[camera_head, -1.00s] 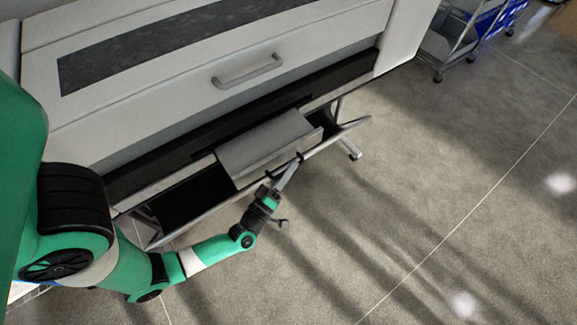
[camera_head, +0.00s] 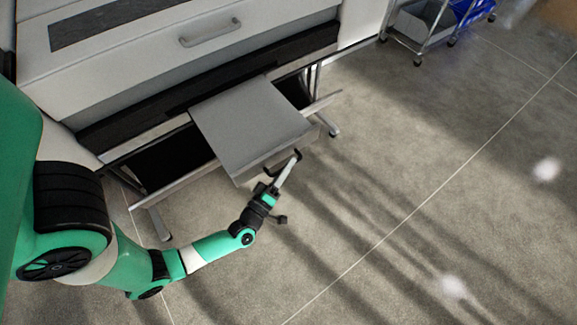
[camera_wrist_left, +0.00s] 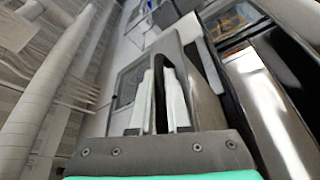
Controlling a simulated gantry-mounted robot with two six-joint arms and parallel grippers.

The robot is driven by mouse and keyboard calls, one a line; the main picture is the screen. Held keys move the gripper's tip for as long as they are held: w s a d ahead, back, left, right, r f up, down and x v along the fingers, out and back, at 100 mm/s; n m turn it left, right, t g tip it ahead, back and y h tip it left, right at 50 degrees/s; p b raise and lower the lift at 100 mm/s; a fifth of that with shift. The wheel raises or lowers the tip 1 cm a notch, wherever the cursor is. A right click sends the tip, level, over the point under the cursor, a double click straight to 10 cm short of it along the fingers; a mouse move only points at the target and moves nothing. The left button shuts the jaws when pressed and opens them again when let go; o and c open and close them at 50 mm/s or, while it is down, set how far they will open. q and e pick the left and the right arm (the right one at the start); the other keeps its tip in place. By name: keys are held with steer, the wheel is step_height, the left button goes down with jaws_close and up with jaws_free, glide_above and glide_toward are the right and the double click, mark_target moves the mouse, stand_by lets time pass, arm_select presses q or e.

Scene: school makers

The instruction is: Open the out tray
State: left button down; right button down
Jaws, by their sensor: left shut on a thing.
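The out tray (camera_head: 250,122) is a flat grey drawer under the large white machine. It sticks well out from the machine's front in the head view. My left gripper (camera_head: 286,172) is at the tray's front edge, near its right end, and is shut on its dark handle (camera_head: 297,155). In the left wrist view the two pale fingers (camera_wrist_left: 158,100) stand close together against a dark part, with a grey panel beside them. The exact grip on the handle is partly hidden. My right gripper is not in view.
The white machine (camera_head: 150,70) has a grey lid handle (camera_head: 210,33) above the tray. A metal cart (camera_head: 420,30) with a blue bin (camera_head: 470,10) stands at the upper right. The floor (camera_head: 420,190) in front of the tray is clear.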

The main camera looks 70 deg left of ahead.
arm_select(q)
steer(key=c, duration=0.9)
jaws_free()
steer(key=shift+s+d, duration=0.25)
steer(key=shift+d, duration=0.05)
steer(key=shift+p+v, duration=0.95)
steer(key=shift+v, duration=4.5)
steer(key=shift+s+a+f, duration=0.1)
steer(key=shift+a, duration=0.05)
